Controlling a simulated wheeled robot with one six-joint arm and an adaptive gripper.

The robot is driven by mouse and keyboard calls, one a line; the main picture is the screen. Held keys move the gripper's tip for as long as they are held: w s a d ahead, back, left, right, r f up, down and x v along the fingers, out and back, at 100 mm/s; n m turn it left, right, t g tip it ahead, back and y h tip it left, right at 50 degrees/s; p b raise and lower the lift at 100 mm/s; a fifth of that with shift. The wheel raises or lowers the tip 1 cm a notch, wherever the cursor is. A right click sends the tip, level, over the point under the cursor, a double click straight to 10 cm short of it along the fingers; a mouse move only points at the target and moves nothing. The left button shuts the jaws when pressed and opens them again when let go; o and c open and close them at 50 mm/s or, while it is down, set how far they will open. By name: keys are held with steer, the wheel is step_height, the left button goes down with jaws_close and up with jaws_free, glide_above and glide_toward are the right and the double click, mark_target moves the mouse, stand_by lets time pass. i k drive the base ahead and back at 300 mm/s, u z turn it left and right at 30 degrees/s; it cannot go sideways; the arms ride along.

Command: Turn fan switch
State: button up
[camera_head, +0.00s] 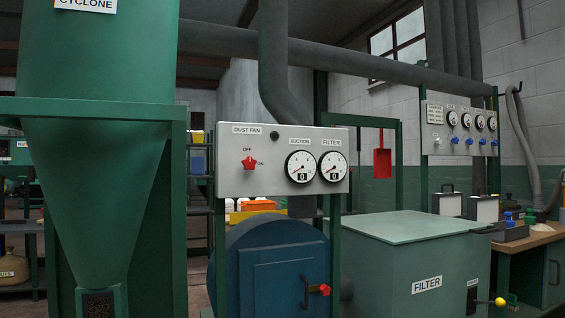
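My gripper is not in view.
A green cyclone hopper (95,180) fills the left. Below the panel is a blue round housing (265,262) with a red-knobbed handle (319,290). A green filter box (410,240) stands at right front. A red shovel (382,162) hangs behind.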

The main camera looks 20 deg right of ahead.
mark_target(249, 164)
steer(key=u, duration=1.65)
steer(key=i, duration=0.6)
steer(key=z, duration=3.3)
